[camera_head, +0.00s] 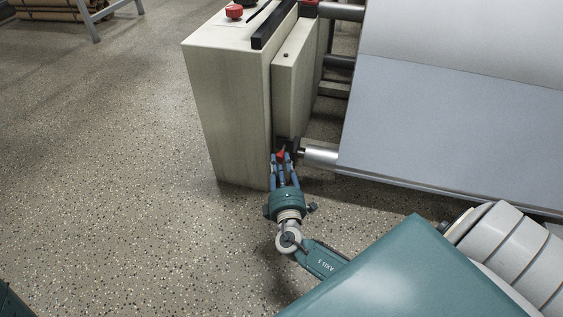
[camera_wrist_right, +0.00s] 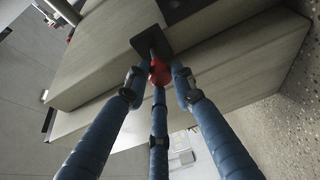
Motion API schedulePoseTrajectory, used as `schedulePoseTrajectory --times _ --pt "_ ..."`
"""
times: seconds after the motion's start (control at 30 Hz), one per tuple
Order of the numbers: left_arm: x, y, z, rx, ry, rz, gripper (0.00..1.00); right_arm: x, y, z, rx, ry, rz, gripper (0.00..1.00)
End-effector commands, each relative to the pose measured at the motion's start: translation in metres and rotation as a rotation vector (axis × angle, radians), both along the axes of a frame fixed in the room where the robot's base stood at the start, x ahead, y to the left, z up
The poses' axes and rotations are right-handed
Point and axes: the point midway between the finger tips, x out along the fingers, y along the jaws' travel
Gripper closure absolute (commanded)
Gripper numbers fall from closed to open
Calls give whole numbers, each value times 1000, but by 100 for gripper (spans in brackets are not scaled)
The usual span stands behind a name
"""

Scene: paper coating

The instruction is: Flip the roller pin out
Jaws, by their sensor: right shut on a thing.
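The roller pin shows as a small red knob (camera_wrist_right: 159,72) in the right wrist view, set against a dark bracket (camera_wrist_right: 150,40) on the machine's side. In the head view the red pin (camera_head: 281,155) is small and partly hidden by my fingers. My right gripper (camera_head: 283,161), with blue fingers, is at the low front corner of the beige machine housing (camera_head: 230,110). It is shut on the red pin, with its fingertips around the knob in the wrist view (camera_wrist_right: 158,78). My left gripper is not in view.
A metal roller shaft (camera_head: 320,156) sits just right of the pin, leading to a large pale paper roll (camera_head: 450,125). A red button (camera_head: 234,11) is on top of the housing. Speckled floor (camera_head: 110,150) at the left is clear.

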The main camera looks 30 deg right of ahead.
Motion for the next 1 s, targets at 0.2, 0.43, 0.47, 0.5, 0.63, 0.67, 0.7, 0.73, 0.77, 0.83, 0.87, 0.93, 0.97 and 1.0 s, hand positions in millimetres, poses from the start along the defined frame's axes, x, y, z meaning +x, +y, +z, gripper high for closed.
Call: schedulePoseTrajectory --times 0.2,0.43,0.47,0.5,0.63,0.67,0.7,0.73,0.77,0.83,0.87,0.93,0.97,1.0 --pt "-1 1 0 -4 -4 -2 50 -2 6 -3 2 6 9 57" --pt "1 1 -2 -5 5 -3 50 -1 4 -1 1 4 6 57" --pt "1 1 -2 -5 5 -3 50 -1 4 -1 1 4 5 57" --pt "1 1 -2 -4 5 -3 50 -1 4 1 0 3 5 57" --pt "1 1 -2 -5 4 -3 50 -1 4 16 4 0 4 57" --pt "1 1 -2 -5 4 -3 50 -1 4 21 4 0 5 57" --pt "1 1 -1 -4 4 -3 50 -2 4 28 3 0 5 57" --pt "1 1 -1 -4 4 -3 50 -1 4 35 3 -3 3 57" --pt "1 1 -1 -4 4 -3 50 -1 4 41 3 -3 4 57" --pt "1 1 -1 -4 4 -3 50 -1 4 57 0 -6 3 57" --pt "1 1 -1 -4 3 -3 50 -1 3 63 0 -6 1 57" --pt "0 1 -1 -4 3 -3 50 -1 3 76 -1 -6 1 57" --pt "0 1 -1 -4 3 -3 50 -1 3 81 -1 -5 3 57" --pt "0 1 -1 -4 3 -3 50 -1 4 85 0 -3 4 57"
